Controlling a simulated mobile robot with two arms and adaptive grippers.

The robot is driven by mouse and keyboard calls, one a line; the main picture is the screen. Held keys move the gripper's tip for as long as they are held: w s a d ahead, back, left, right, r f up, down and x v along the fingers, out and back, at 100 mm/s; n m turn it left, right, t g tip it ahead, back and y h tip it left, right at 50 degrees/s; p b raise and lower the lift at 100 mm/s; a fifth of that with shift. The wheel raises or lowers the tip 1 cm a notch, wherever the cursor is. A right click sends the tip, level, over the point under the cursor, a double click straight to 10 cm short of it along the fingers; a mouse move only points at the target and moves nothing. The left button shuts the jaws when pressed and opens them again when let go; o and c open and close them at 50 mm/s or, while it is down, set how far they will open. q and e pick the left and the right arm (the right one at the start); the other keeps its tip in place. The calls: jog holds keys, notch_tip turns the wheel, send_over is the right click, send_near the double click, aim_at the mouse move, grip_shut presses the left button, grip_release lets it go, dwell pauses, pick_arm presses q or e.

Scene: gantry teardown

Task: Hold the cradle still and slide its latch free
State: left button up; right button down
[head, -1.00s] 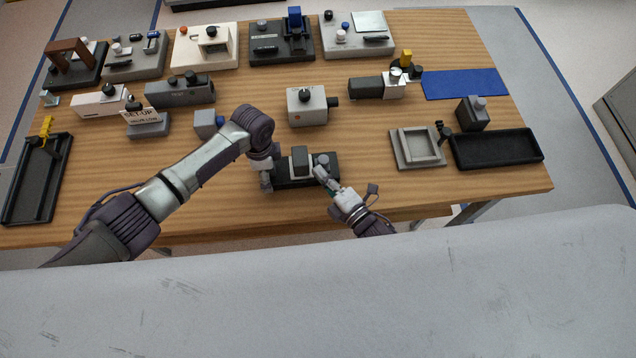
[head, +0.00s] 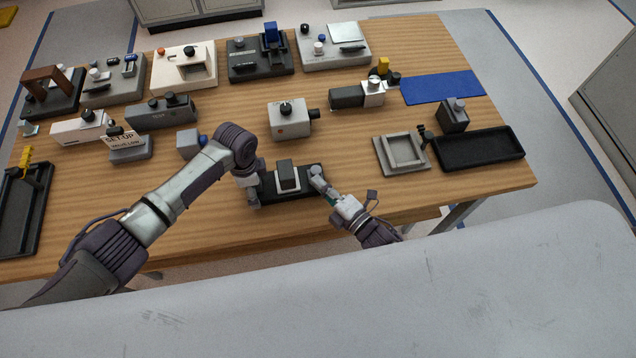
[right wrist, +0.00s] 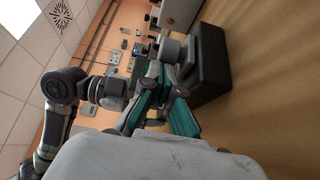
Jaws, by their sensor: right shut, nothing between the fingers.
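The cradle is a dark base (head: 267,187) near the table's front edge, with a black block in a pale frame (head: 287,177) at its middle. A light round knob (head: 316,170) stands at its right end; I cannot tell if this is the latch. My left gripper (head: 251,194) points down at the cradle's left end; its fingertips are too small to read. My right gripper (head: 323,188) is shut and empty, close by the knob. In the right wrist view its teal-padded fingers (right wrist: 160,92) are near the grey knob (right wrist: 171,49) on the dark base (right wrist: 211,62); contact is unclear.
A grey box with a black knob (head: 289,121) stands behind the cradle. A grey square tray (head: 388,166) and a black tray (head: 442,158) lie to the right, a blue mat (head: 442,88) behind them. Several devices line the back. Bare wood lies between cradle and grey tray.

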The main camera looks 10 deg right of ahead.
jog(key=shift+s+a, duration=1.2)
jog(key=shift+a, duration=0.05)
jog(key=v, duration=1)
jog(key=shift+s, duration=0.2)
